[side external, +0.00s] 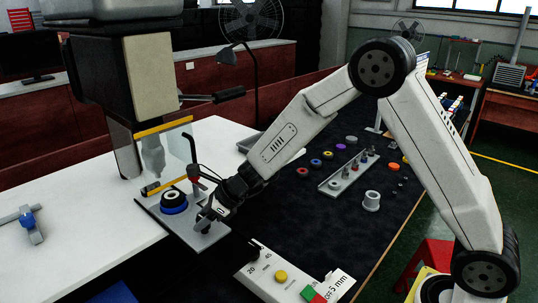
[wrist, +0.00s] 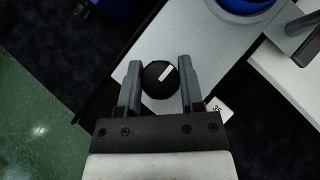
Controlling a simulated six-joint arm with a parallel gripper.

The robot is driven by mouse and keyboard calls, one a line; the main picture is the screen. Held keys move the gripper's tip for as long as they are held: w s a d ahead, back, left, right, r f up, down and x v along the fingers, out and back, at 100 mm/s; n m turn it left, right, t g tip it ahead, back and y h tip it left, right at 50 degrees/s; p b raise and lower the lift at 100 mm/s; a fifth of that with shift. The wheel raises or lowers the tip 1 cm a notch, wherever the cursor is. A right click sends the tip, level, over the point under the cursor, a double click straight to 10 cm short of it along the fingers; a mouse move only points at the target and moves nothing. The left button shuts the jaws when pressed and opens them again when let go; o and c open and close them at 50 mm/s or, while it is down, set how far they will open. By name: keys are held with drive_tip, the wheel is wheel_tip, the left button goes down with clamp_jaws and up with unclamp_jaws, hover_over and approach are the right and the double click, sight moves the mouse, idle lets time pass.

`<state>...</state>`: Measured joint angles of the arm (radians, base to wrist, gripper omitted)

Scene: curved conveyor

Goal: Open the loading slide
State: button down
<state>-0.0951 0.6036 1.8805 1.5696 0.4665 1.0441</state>
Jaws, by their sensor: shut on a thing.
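The loading slide (side external: 190,232) is a flat grey plate below the press at the left of the side view. A black ring sits in a blue ring (side external: 174,202) on it. In the wrist view the grey plate (wrist: 195,38) runs up toward a blue part (wrist: 243,5). My gripper (side external: 206,217) is down at the slide's near end. It is shut on a round black knob (wrist: 160,80) with a white mark, which sits between the two fingers in the wrist view (wrist: 159,88). The side view hides most of the knob behind the fingers.
A control box (side external: 281,278) with a black dial, yellow, green and red buttons stands close in front of my gripper. A small tray (side external: 345,174) of pegs and several coloured rings lie on the dark mat right of my forearm. The white table (side external: 70,215) is mostly clear.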

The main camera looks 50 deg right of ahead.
drive_tip(key=s, duration=1.5)
drive_tip(key=shift+s, duration=0.15)
drive_tip(key=shift+c, duration=1.1)
unclamp_jaws()
drive_tip(key=shift+d+r, duration=0.1)
drive_tip(key=shift+r, duration=0.05)
drive_tip(key=v, duration=0.7)
drive_tip(key=shift+s+r, duration=0.2)
drive_tip(key=shift+d, duration=0.1)
drive_tip(key=shift+f, duration=0.1)
